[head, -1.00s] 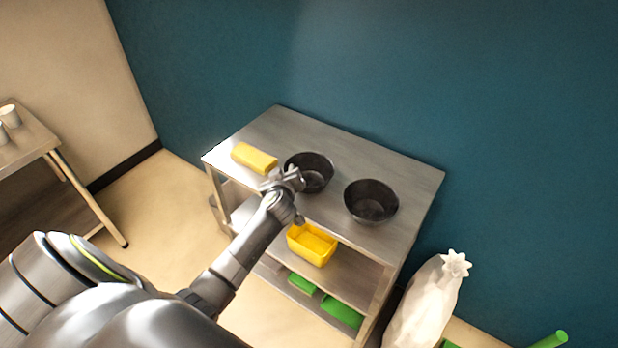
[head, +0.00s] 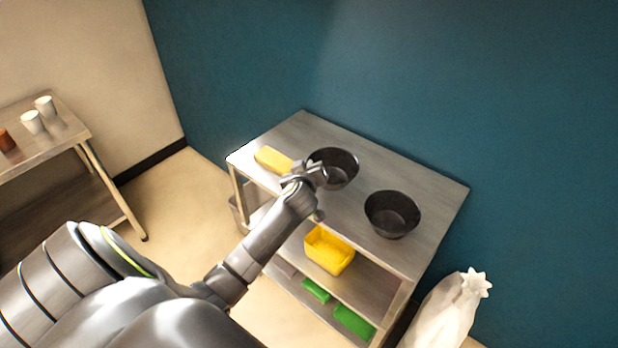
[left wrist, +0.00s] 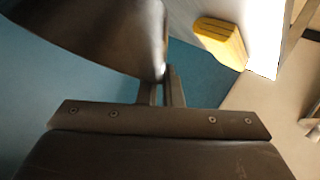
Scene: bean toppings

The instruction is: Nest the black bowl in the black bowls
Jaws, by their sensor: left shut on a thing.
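Two black bowls show in the head view on the steel table. My left gripper (head: 318,172) is shut on the near-left rim of the left black bowl (head: 338,178). This bowl seems to be held slightly above the tabletop, though the gap is hard to judge. In the left wrist view, its dark curved wall (left wrist: 100,30) fills the upper left and meets my fingers. The other black bowl (head: 392,214) stands upright to the right, apart from the held one. I cannot tell whether it is one bowl or a stack. My right gripper is not in view.
A yellow block-like item (head: 270,158) lies at the table's left end, close to my gripper. A yellow bin (head: 329,252) and green items (head: 354,322) sit on lower shelves. A white sack-like object (head: 445,312) stands at the right. The table (head: 425,178) is bare behind the bowls.

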